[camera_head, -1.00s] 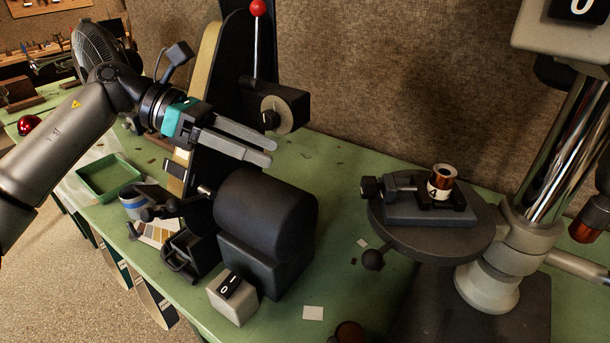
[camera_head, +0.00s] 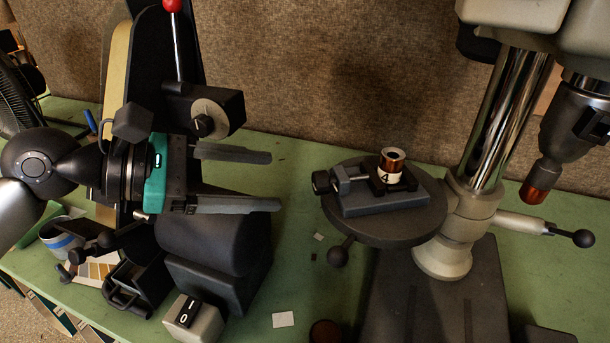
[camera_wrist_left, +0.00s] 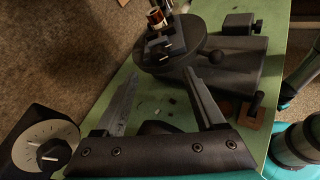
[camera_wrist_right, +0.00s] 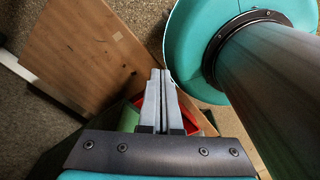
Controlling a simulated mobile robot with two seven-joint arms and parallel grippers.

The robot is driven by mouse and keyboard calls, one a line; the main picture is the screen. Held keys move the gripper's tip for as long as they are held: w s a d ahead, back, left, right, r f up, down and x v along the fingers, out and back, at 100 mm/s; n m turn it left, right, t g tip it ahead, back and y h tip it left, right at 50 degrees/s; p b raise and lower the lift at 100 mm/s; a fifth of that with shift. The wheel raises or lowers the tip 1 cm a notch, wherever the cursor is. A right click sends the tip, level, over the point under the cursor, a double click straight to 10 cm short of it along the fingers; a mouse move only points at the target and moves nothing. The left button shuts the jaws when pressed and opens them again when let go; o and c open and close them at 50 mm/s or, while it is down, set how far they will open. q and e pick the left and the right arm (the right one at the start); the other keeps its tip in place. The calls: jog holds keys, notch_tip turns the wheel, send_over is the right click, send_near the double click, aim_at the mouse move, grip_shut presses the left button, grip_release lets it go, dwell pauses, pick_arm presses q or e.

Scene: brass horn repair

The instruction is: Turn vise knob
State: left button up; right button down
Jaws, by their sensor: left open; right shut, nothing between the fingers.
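A small vise (camera_head: 385,200) sits on the round drill-press table (camera_head: 420,232). Its dark knob (camera_head: 322,182) sticks out on the left side. The vise jaws hold an upright copper-coloured cylinder (camera_head: 391,166) marked 4. My left gripper (camera_head: 275,181) is open and empty, left of the knob, with its fingers pointing right toward it and a gap between. In the left wrist view my left gripper (camera_wrist_left: 160,75) has the round table (camera_wrist_left: 150,58) beyond its fingertips. My right gripper (camera_wrist_right: 161,75) is shut and empty, away from the vise.
The belt grinder with its dark motor housing (camera_head: 215,225) stands below and behind my left gripper. A ball-ended lever (camera_head: 338,256) hangs under the round table. The drill-press column (camera_head: 500,120) and chuck (camera_head: 575,120) rise at right. A switch box (camera_head: 193,318) stands in front.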

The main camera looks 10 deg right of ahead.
aim_at(314, 184)
pick_arm(q)
jog(key=x, duration=0.7)
jog(key=shift+d+f+p, duration=0.1)
jog(key=shift+d+p, duration=0.15)
jog(key=shift+p, duration=0.15)
jog(key=shift+w, duration=0.1)
grip_shut()
